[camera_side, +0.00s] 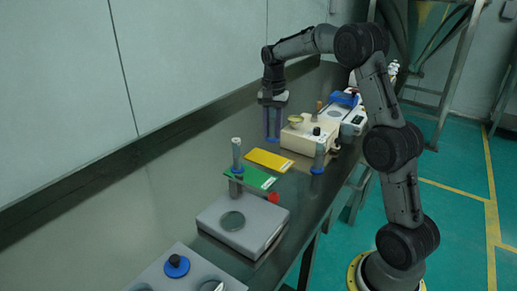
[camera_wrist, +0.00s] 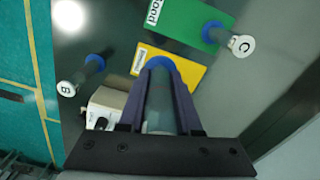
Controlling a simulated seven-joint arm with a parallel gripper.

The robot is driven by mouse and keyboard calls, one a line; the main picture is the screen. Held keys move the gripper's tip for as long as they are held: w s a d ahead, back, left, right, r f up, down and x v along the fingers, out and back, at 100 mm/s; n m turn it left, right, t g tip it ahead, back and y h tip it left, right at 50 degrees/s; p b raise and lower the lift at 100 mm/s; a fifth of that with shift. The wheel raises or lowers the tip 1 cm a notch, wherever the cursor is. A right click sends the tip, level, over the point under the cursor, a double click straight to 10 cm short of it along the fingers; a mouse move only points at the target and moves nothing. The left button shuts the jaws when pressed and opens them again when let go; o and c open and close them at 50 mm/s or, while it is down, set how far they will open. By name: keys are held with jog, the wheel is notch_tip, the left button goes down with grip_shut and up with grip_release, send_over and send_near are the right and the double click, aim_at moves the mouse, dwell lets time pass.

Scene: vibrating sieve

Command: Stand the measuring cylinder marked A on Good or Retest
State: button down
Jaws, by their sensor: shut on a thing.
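My gripper (camera_side: 272,138) is shut on a clear measuring cylinder (camera_wrist: 160,118) with a blue base ring. Its letter is hidden. In the wrist view its base overlaps the yellow plate (camera_wrist: 188,75); in the side view the fingertips are just behind the yellow plate (camera_side: 268,160). I cannot tell the base's height. The green plate (camera_wrist: 185,22) has a label ending in "ood" and also shows in the side view (camera_side: 245,178). The cylinder marked C (camera_wrist: 240,45) stands upright on it. The yellow plate's label is unreadable.
The cylinder marked B (camera_wrist: 66,88) stands apart, near the bench's front edge (camera_side: 319,155). A cream device (camera_side: 300,138) is right of my gripper. A grey device with a round plate (camera_side: 250,215) is nearer the side camera. The bench left of the plates is clear.

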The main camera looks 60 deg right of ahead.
aim_at(257, 154)
jog(key=w+d+f, duration=0.1)
jog(key=w+f, duration=0.1)
jog(key=w+d+f, duration=0.1)
jog(key=w+f, duration=0.1)
jog(key=w, duration=0.1)
jog(key=w+d+f, duration=0.1)
jog(key=w+f, duration=0.1)
jog(key=shift+w+d+f, duration=0.2)
jog(key=shift+w+d, duration=0.05)
jog(key=shift+w+d+f, duration=0.3)
jog(key=shift+w+f, duration=0.4)
jog(key=shift+f, duration=0.2)
jog(key=shift+s+f, duration=0.1)
jog(key=shift+f, duration=1.3)
jog(key=shift+f, duration=0.15)
jog(key=c, duration=0.6)
grip_release()
